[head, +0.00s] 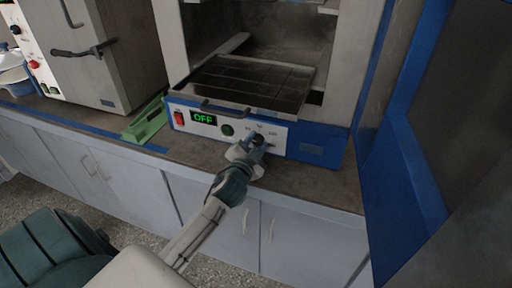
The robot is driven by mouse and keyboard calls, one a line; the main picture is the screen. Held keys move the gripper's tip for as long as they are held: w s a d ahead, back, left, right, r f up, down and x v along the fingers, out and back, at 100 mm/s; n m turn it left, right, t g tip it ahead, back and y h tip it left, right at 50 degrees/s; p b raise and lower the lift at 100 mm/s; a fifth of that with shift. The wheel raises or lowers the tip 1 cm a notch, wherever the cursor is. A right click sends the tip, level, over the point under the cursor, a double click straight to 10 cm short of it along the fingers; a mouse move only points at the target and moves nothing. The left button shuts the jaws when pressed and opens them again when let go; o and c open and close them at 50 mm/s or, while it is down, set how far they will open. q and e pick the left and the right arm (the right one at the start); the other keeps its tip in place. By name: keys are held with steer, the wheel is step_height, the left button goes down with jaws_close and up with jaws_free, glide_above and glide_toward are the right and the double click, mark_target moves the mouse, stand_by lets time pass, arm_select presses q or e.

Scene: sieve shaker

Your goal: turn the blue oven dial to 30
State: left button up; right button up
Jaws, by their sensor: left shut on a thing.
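The display (204,118) reads OFF in green. My right gripper is not in view.
A green object (146,121) lies on the counter left of the oven. Cabinets are below the counter.

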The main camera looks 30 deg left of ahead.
arm_select(q)
steer(key=n+b, duration=0.3)
steer(key=n, duration=0.4)
steer(key=shift+f+n, duration=0.15)
steer(key=shift+n, duration=0.15)
steer(key=shift+n+b, duration=0.3)
steer(key=shift+n, duration=0.4)
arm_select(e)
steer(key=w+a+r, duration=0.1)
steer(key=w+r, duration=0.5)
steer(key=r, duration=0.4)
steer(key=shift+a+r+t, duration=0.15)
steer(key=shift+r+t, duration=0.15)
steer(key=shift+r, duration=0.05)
arm_select(q)
steer(key=o, duration=1)
steer(key=shift+s, duration=0.25)
steer(key=b+v, duration=0.1)
steer(key=v, duration=0.9)
steer(key=shift+s, duration=0.2)
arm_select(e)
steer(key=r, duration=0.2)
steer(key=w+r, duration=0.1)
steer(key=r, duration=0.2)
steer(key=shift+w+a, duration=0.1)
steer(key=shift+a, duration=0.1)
